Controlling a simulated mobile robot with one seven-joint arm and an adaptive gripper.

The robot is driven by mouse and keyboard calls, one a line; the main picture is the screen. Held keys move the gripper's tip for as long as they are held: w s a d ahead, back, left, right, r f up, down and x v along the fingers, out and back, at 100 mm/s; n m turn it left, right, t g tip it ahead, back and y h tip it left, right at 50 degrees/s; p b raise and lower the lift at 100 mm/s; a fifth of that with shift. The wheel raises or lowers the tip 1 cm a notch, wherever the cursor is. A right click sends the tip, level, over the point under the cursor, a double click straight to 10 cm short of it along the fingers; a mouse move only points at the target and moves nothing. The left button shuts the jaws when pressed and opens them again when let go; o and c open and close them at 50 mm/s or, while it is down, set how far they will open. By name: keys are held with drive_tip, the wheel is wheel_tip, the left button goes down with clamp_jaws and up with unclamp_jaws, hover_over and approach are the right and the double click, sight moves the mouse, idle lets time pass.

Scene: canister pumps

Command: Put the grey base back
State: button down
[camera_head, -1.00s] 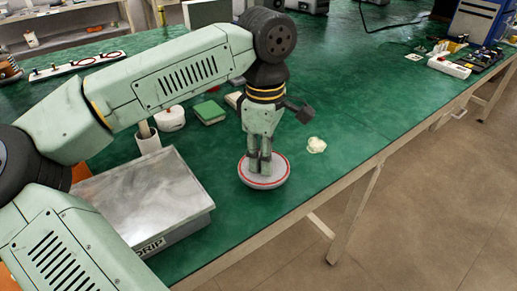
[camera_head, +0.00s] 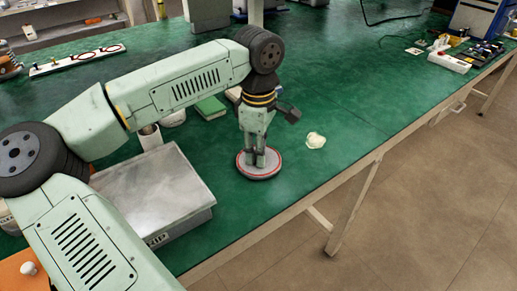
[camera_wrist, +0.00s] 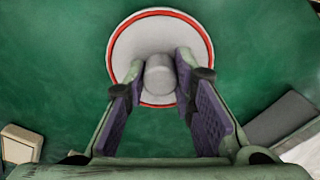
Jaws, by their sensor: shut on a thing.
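The grey base (camera_head: 250,170) is a round grey disc with a red ring near its rim and a short grey post in its middle. In the head view it sits at or just above the green table top, below my gripper (camera_head: 254,160). In the wrist view the base (camera_wrist: 135,45) fills the top middle, and my gripper (camera_wrist: 162,75) has its two fingers on either side of the post, shut on it. Whether the underside of the base touches the table cannot be told.
A metal-topped box (camera_head: 150,190) marked "DRIP" stands left of the base.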

drive_tip(key=c, duration=1.3)
unclamp_jaws()
drive_tip(key=shift+c, duration=0.2)
wheel_tip(320, 180, up, 12)
drive_tip(key=shift+r, duration=0.15)
drive_tip(key=shift+r, duration=0.1)
